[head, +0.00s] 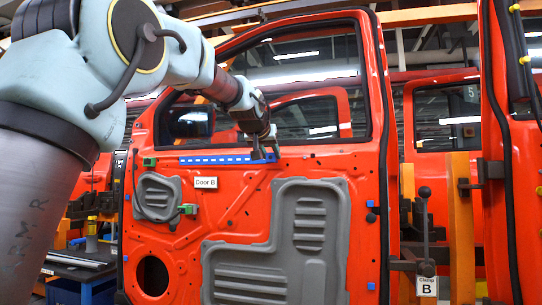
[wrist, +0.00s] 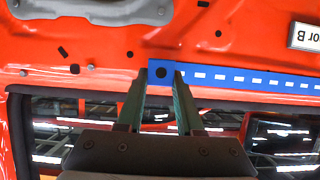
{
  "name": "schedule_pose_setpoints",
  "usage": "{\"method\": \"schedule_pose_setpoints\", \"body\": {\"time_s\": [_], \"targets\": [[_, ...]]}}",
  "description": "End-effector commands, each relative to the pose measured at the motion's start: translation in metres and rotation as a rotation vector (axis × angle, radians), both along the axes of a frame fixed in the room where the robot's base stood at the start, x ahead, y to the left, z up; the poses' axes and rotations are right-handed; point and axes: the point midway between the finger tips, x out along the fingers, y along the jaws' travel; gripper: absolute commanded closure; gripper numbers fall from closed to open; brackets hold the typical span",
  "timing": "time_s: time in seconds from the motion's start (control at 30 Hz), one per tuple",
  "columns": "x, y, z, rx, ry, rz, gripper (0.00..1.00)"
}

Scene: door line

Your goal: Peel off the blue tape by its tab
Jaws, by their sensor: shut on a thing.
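The blue tape (head: 215,160) with white dashes lies in a straight strip along the red door (head: 225,215) labelled "Door B", just below the window opening. In the wrist view, where the door appears upside down, the tape (wrist: 255,79) runs right from its plain blue tab (wrist: 161,66), which has a dark round spot. My gripper (head: 264,150) is at the right end of the tape in the head view. Its two fingers (wrist: 160,78) are either side of the tab and shut on it. The strip looks flat, with no lifted part visible.
Grey panels (head: 309,225) and a small green-clipped speaker cover (head: 157,197) sit lower on the door. Another red door edge (head: 497,150) is further right.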

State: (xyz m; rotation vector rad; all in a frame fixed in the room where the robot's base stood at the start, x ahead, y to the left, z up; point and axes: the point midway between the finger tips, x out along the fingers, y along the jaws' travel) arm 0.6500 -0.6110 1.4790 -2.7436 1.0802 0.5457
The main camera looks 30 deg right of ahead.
Motion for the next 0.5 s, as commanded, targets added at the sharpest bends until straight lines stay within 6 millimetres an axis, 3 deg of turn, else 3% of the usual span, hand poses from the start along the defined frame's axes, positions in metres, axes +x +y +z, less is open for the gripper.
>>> {"method": "schedule_pose_setpoints", "body": {"time_s": [0.5], "targets": [[-0.0074,0.0068,-0.0007,0.0,0.0,0.0,1.0]]}}
